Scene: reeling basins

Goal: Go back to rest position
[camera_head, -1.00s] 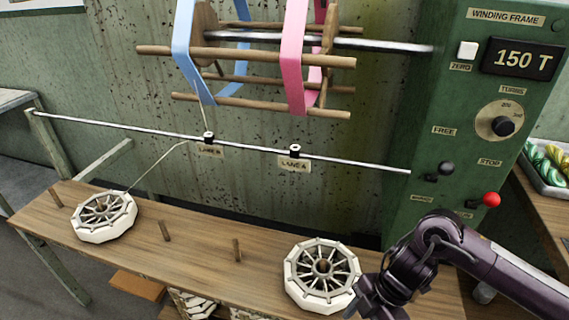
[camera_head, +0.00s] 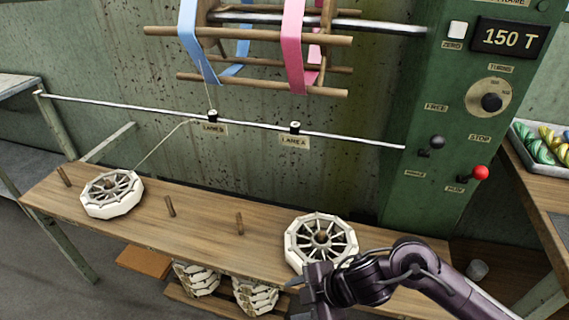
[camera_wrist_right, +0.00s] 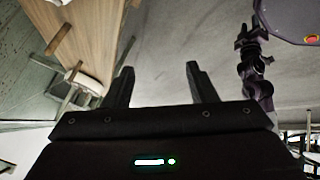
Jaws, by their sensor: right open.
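My right gripper (camera_head: 300,292) is at the bottom centre of the head view, in front of the bench and just below the right white reel. In the right wrist view its two dark fingers (camera_wrist_right: 158,70) stand apart with nothing between them. My left arm does not show in the head view. A small purple arm with a gripper (camera_wrist_right: 246,36), which looks like my left one, hangs at the right of the wrist view, too small to tell its jaws.
The wooden bench (camera_head: 190,232) carries a left reel (camera_head: 112,194), a right reel (camera_head: 321,243) and upright pegs. The winding frame's green panel (camera_head: 405,195) has a red-knobbed lever (camera_head: 480,173). A tray of coloured skeins (camera_head: 545,143) stands at right. Grey floor is open at lower left.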

